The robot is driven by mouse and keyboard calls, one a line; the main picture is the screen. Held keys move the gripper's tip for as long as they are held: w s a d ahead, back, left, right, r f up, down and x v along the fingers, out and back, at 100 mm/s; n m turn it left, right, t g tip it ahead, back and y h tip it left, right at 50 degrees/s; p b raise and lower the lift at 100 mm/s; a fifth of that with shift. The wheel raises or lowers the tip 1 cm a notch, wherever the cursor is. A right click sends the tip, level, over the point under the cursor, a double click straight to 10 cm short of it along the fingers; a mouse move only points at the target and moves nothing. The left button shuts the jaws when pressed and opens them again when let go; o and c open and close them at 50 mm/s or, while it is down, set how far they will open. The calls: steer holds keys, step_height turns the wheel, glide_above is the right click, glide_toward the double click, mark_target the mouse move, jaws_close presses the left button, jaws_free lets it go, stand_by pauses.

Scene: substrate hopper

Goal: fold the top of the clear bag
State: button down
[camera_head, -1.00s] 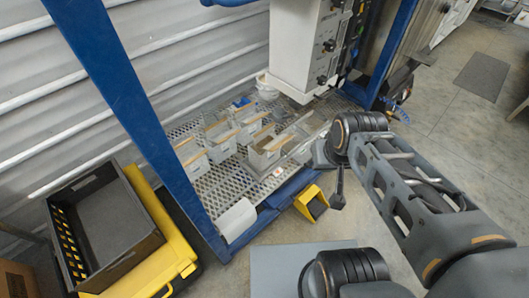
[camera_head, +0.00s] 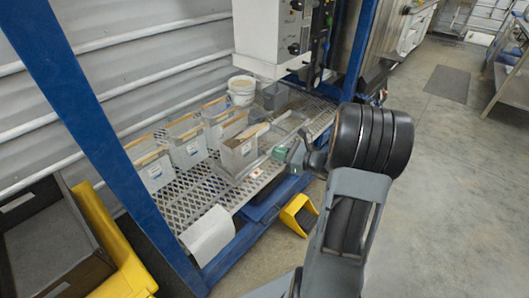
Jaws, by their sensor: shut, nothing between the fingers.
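Several grey, see-through box-shaped bags with tan strips along their tops stand on a perforated metal deck (camera_head: 190,205). The nearest bag (camera_head: 240,157) stands at the front right of the group, upright, with its tan strip slanting across the top. I cannot tell for sure which one is the task's clear bag. My gripper (camera_head: 284,153) is small in the picture, right of the nearest bag and apart from it. It looks shut and empty; my own arm hides part of it.
A white bucket (camera_head: 242,91) stands at the back of the deck under a grey machine housing (camera_head: 272,35). A blue post (camera_head: 95,130) rises at left. A white roll (camera_head: 208,236) lies at the deck's front edge.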

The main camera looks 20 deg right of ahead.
steer(key=w+d+f+m+t+h+b, duration=0.1)
steer(key=d+f+m+t+h+b, duration=0.1)
steer(key=d+f+m+t, duration=0.3)
steer(key=g+b, duration=0.2)
glide_toward(255, 130)
steer(key=w+f, duration=0.3)
steer(key=f, duration=0.1)
steer(key=shift+n, duration=0.4)
steer(key=w+a+r, duration=0.2)
steer(key=r, duration=0.1)
steer(key=shift+w, duration=0.25)
steer(key=shift+w+r, duration=0.1)
steer(key=shift+r, duration=0.1)
